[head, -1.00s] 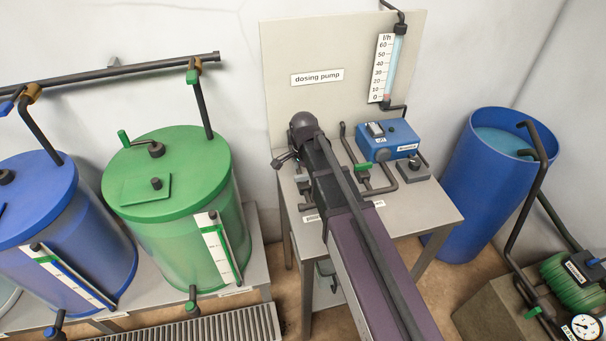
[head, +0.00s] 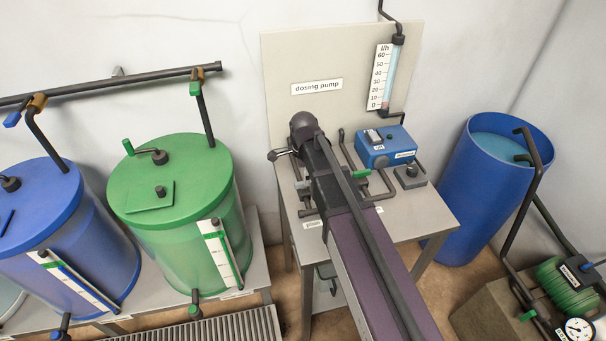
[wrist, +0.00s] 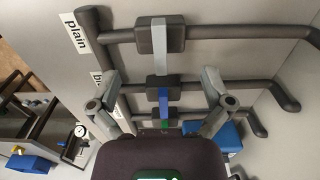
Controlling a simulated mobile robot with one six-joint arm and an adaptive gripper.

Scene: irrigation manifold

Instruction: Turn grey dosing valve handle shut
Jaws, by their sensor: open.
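The grey dosing valve handle (wrist: 168,40) is a flat bar on a dark valve block in the upper middle of the wrist view. It lies across its pipe (wrist: 235,33), the one by the "plain" label. My gripper (wrist: 161,80) is open and empty. Its fingers are spread left and right, just below the grey handle in the picture and on either side of the blue-handled valve's line. I cannot tell whether they touch anything. In the head view the grey handle (head: 303,187) shows only partly beside my arm, which hides most of the gripper.
A blue handle (wrist: 163,102) and a green handle (wrist: 164,124) sit on parallel pipes close by. The blue pump (head: 386,147) stands right of my arm on the grey table (head: 425,215). A backboard (head: 300,60) rises behind. Blue and green tanks stand left.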

